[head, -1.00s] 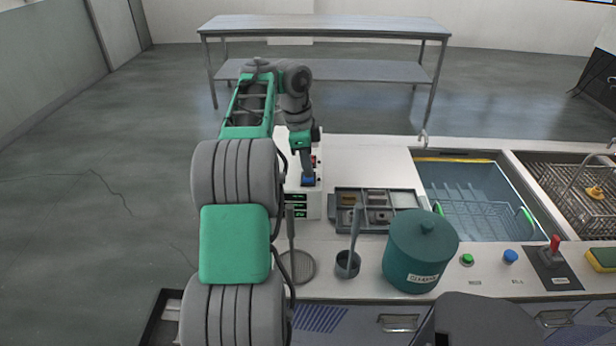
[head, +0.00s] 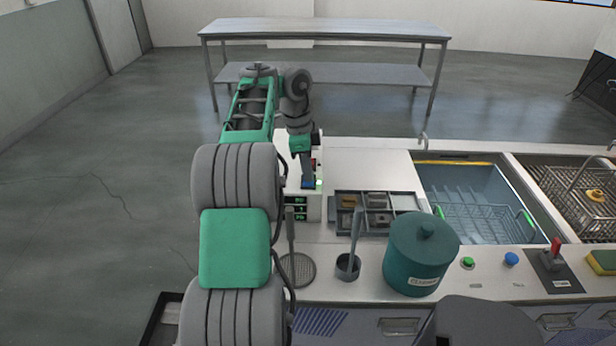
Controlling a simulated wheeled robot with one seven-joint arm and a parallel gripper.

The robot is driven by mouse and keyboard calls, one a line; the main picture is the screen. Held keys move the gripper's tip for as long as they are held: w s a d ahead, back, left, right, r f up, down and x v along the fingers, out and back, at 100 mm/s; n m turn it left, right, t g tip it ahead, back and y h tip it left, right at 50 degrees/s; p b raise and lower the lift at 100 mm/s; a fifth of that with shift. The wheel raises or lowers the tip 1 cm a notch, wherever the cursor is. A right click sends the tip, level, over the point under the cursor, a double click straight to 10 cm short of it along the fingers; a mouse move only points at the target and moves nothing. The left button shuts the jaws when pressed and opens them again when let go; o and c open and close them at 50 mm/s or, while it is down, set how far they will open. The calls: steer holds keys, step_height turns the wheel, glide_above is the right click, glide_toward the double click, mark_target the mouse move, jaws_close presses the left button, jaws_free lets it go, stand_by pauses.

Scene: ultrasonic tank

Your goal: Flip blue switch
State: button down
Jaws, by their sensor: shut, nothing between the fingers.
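A white control box (head: 311,207) stands on the counter's left end, with green number readouts on its front. The blue switch (head: 307,185) is on its top near the front edge, partly hidden by my gripper. My gripper (head: 308,182) is shut and empty, pointing down with its tips at the blue switch. I cannot tell whether they touch it. A bright green light (head: 319,185) shows just right of the switch. A red switch (head: 314,162) sits farther back on the box, partly covered by my gripper.
A divided parts tray (head: 376,228) lies right of the box. A teal lidded pot (head: 421,255) and a dark cup (head: 347,268) stand in front. The water tank (head: 465,200) is farther right. The counter behind the parts tray is clear.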

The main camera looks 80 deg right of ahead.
step_height(320, 180, up, 6)
steer(key=p, duration=0.5)
steer(key=shift+r, duration=0.15)
